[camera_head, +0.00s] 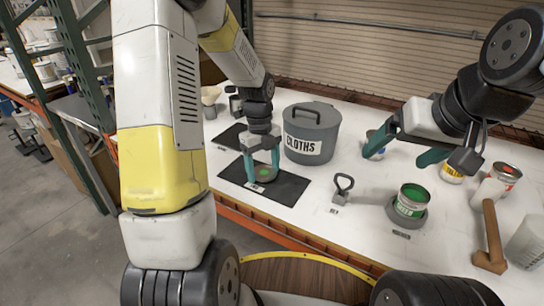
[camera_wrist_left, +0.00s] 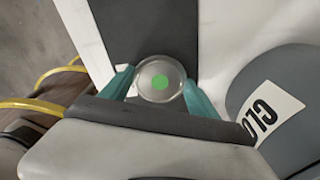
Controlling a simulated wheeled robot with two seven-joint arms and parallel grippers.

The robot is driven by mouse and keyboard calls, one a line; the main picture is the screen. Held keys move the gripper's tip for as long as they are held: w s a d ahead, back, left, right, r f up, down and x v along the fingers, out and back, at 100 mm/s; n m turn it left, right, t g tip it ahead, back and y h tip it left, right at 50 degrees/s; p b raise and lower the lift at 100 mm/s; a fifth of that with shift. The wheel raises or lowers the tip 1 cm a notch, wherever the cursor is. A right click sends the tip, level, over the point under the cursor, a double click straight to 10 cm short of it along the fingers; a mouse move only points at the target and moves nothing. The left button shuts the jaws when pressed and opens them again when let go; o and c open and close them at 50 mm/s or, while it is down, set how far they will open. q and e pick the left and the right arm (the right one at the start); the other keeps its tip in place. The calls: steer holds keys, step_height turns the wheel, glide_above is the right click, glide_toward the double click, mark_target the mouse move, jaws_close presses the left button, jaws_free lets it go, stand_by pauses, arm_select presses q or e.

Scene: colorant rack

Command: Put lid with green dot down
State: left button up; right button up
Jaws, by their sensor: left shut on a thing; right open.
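The lid with a green dot (camera_head: 263,173) is a round grey disc at the front black mat (camera_head: 291,188). In the left wrist view the lid (camera_wrist_left: 160,80) sits between the two teal fingers of my left gripper (camera_wrist_left: 160,88), which is shut on it. In the head view my left gripper (camera_head: 262,166) points down over the mat with the lid at its fingertips. I cannot tell whether the lid touches the mat. My right gripper (camera_head: 402,150) is open at the right, with its teal fingers apart above the table near some cans.
A grey lidded bin labelled CLOTHS (camera_head: 312,133) stands close to the right of my left gripper. An open can with green paint (camera_head: 411,201), a small grey tool (camera_head: 342,188) and a wooden-handled hammer (camera_head: 491,240) are further right. Another black mat (camera_head: 231,136) lies behind.

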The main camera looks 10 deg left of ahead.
arm_select(q)
steer(key=shift+f, duration=0.25)
